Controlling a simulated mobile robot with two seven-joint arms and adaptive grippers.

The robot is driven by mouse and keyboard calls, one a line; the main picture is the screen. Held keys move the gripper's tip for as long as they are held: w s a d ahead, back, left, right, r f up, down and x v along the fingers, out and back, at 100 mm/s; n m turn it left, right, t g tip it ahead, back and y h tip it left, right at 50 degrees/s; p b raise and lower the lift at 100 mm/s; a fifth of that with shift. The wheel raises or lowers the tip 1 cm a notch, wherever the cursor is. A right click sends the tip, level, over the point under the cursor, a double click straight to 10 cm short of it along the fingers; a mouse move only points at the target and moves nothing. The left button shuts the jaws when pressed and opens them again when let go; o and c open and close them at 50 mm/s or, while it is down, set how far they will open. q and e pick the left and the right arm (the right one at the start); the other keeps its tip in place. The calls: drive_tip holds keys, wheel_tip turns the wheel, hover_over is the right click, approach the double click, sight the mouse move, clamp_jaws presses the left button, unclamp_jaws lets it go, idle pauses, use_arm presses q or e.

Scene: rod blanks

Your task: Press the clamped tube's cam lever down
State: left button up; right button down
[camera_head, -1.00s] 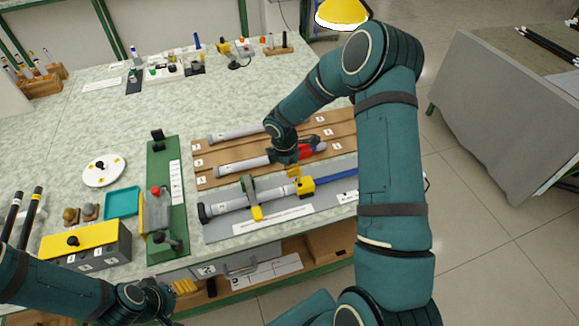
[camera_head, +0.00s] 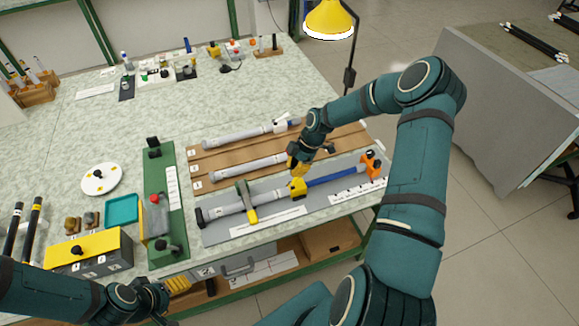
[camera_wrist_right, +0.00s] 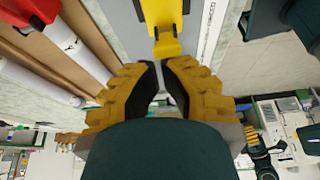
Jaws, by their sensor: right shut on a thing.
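The clamped tube (camera_head: 225,209) lies on the grey bed with a dark cap at its left end and a blue rod (camera_head: 330,176) at its right. A yellow cam lever piece (camera_head: 298,187) sits at the joint; it also shows in the right wrist view (camera_wrist_right: 163,28), right ahead of my fingertips. My right gripper (camera_head: 298,168) is just above it. In the right wrist view my right fingertips (camera_wrist_right: 162,63) are shut on the lever's end, though the contact is partly hidden. My left gripper (camera_head: 150,298) is low at the left, its jaws unclear.
An orange end stop (camera_head: 371,163) stands at the bed's right end. Two more tubes lie on brown racks (camera_head: 206,186) behind. A green fixture (camera_head: 160,185) stands left.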

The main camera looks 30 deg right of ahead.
drive_tip(key=shift+s+d+f+y, duration=0.15)
drive_tip(key=shift+d+f+y, duration=0.15)
drive_tip(key=shift+d+y, duration=0.25)
drive_tip(key=d+y+b, duration=0.1)
drive_tip(key=b, duration=0.1)
drive_tip(key=f+t+y+b, duration=0.1)
drive_tip(key=y+b, duration=0.1)
drive_tip(key=shift+s+d+f, duration=0.15)
drive_tip(key=shift+s+d, duration=0.05)
drive_tip(key=shift+d, duration=0.15)
drive_tip(key=shift+r+y, duration=0.25)
drive_tip(key=shift+r, duration=0.05)
drive_tip(key=shift+a, duration=0.25)
drive_tip(key=shift+w+a+f, duration=0.2)
drive_tip(key=shift+a+f, duration=0.15)
drive_tip(key=shift+a, duration=0.2)
